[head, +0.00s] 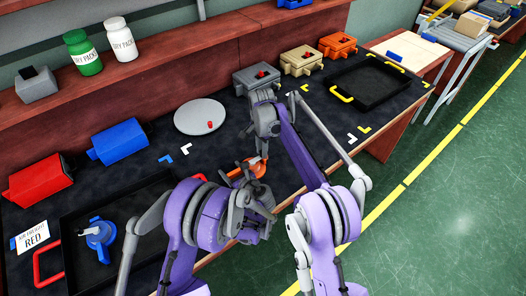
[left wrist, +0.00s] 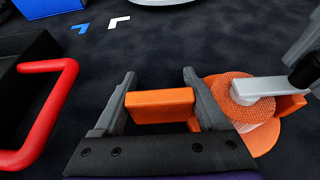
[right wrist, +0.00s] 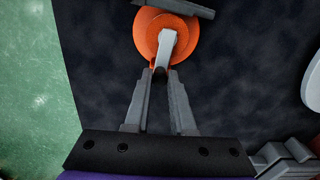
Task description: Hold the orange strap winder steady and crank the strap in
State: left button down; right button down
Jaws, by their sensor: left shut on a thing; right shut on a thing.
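The orange strap winder (head: 254,166) sits on the dark bench mat, partly hidden by my arms in the head view. In the left wrist view its round strap reel (left wrist: 236,108) carries a grey crank arm (left wrist: 262,87) with a dark knob (left wrist: 302,73). My left gripper (left wrist: 158,88) is shut on the winder's orange block-shaped grip (left wrist: 163,106), one finger on each side. My right gripper (right wrist: 160,76) is shut at the dark knob at the crank's near end in the right wrist view. The crank arm (right wrist: 166,46) lies over the orange reel (right wrist: 150,30).
A black tray (head: 65,215) with a red handle (head: 44,262) holds a blue winder (head: 99,236). A grey disc (head: 200,116) lies behind my grippers. Another black tray (head: 372,98) is at right; coloured boxes line the back. Bare mat lies around the winder.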

jog(key=n, duration=0.2)
jog(key=w+a+n, duration=0.1)
jog(key=shift+n, duration=0.4)
jog(key=n, duration=0.2)
jog(key=a+n, duration=0.1)
jog(key=shift+w+a+n, duration=0.1)
jog(key=shift+w+n, duration=0.15)
jog(key=shift+n, duration=0.05)
jog(key=n, duration=0.1)
jog(key=a+n, duration=0.1)
jog(key=n, duration=0.1)
jog(key=shift+w+a+n, duration=0.1)
jog(key=shift+a+n, duration=0.1)
jog(key=shift+n, duration=0.1)
jog(key=shift+s+a+n, duration=0.1)
jog(key=shift+a+n, duration=0.25)
jog(key=shift+n, duration=0.65)
jog(key=shift+s+a+n, duration=0.1)
jog(key=shift+a+n, duration=0.25)
jog(key=shift+n, duration=0.65)
jog(key=c, duration=0.8)
grip_release()
jog(key=shift+o, duration=0.2)
